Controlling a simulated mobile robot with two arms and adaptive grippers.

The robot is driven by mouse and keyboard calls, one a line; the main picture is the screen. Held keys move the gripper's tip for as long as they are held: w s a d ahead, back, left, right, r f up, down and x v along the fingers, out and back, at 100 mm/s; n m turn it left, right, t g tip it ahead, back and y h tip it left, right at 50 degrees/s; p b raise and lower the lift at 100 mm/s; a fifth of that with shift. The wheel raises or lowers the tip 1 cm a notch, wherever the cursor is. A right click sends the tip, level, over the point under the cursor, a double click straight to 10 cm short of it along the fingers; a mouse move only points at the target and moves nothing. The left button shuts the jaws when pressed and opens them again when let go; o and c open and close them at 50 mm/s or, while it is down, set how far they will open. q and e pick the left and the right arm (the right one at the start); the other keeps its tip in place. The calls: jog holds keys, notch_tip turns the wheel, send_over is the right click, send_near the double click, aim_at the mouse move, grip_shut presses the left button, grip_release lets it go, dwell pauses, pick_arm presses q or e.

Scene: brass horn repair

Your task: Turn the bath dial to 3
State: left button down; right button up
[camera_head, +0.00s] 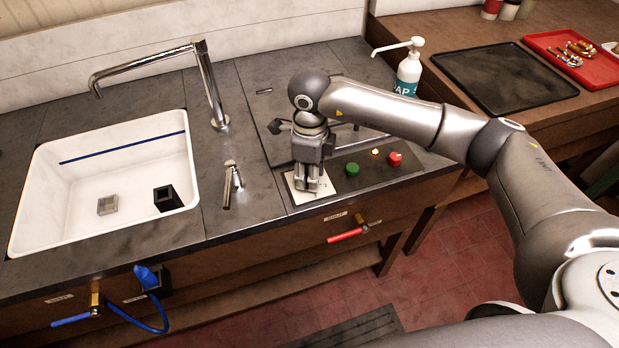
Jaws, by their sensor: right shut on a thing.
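The bath dial's white plate (297,196) is on the control panel at the front of the dark counter. My right gripper (307,188) points down over this plate, its fingers shut on the dial. The fingers hide the knob, so its pointer and the number it is set to cannot be read. My left gripper is not in view.
A green button (352,169), a small lit lamp (375,153) and a red button (395,159) sit right of the dial. A soap bottle (408,72) stands behind. A white sink (105,170) with a tall faucet (212,85) is at left. A red-handled valve (346,235) sticks out below the counter edge.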

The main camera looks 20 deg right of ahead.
jog(key=m+b, duration=0.2)
jog(key=m, duration=0.2)
jog(key=shift+f+m+b, duration=0.1)
jog(key=shift+m+b, duration=0.2)
jog(key=m+b, duration=0.2)
jog(key=m, duration=0.2)
jog(key=shift+m, duration=0.3)
jog(key=m+b, duration=0.1)
jog(key=m, duration=0.3)
jog(key=shift+b, duration=0.35)
jog(key=shift+m+b, duration=0.45)
jog(key=shift+m, duration=1.95)
